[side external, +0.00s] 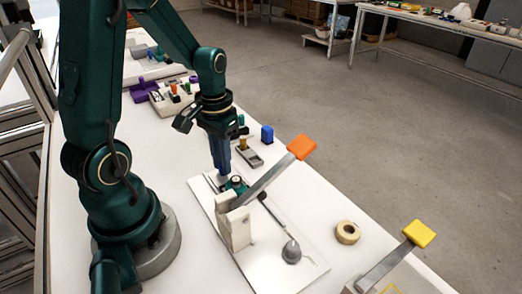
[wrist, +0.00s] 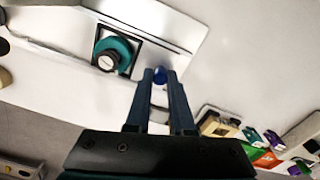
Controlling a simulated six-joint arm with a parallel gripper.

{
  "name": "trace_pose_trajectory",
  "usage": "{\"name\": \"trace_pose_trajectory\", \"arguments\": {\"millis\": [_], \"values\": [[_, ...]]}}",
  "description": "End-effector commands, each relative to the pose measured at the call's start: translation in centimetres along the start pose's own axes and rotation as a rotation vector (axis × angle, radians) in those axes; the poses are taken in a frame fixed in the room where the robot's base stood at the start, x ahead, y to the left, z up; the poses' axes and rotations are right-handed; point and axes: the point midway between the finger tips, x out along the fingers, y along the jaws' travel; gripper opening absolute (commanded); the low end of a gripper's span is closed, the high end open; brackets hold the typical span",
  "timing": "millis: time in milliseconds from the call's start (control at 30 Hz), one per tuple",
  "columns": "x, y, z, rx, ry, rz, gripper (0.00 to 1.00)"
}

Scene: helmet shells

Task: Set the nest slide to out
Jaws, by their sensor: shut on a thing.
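My gripper (side external: 222,172) points down at the far end of a white base plate (side external: 285,268). In the wrist view its two blue fingers (wrist: 160,75) are shut on a small round blue knob (wrist: 160,77), which I take to be the nest slide's knob. Next to it is a round teal part with a pale centre (wrist: 108,60), inside a dark square frame. In the side view the teal part (side external: 236,184) sits beside the fingertips, partly behind a white upright block (side external: 235,226). The knob is hidden there, and the slide's exact position cannot be told.
A lever with an orange handle (side external: 301,147) rises over the plate. A grey round piece on a rod (side external: 291,252) lies near its front. A tape roll (side external: 347,232) and a yellow-handled lever (side external: 419,234) are to the right.

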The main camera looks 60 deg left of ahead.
Motion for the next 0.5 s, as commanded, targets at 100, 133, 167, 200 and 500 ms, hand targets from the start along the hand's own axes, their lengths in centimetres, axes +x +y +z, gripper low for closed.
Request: {"name": "trace_pose_trajectory", "arguments": {"millis": [100,133,167,200,500], "values": [[-0.04,-0.47,-0.32,0.001,0.011,-0.006,0.00],[-0.04,-0.49,-0.33,0.002,0.011,-0.007,0.00],[-0.04,-0.51,-0.33,0.002,0.011,-0.007,0.00],[-0.04,-0.53,-0.34,0.003,0.012,-0.008,0.00],[-0.03,-0.48,-0.27,0.000,0.009,-0.007,0.51]]}}
